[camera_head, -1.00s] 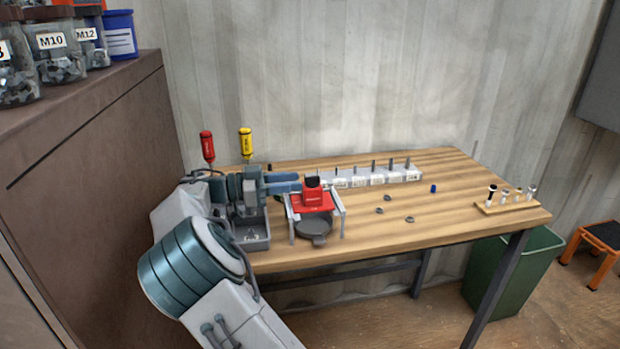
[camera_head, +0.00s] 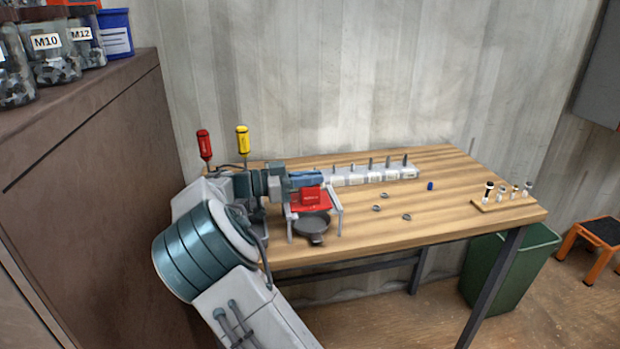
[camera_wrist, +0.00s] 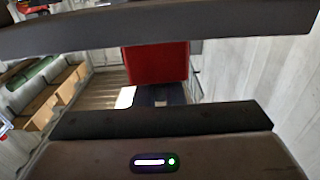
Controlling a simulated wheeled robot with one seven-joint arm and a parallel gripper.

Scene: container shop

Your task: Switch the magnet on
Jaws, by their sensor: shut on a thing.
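The red magnet (camera_head: 309,201) sits on a light grey stand (camera_head: 338,210) over a dark round dish (camera_head: 311,227) at the front left of the bench. My gripper (camera_head: 312,180) reaches in from the left, level, at the top of the magnet. It is shut on the black knob on top, which the fingers hide in the head view. In the wrist view, the red body (camera_wrist: 155,62) and a black part (camera_wrist: 160,95) show between the two dark fingers. Whether the knob has turned cannot be seen.
A row of white labelled blocks with pegs (camera_head: 370,174) stands behind. A few nuts (camera_head: 380,208) and a blue piece (camera_head: 430,186) lie on the bench (camera_head: 440,215). A wooden rack (camera_head: 508,201) stands at the right end. Two screwdrivers (camera_head: 242,140) stand behind my arm.

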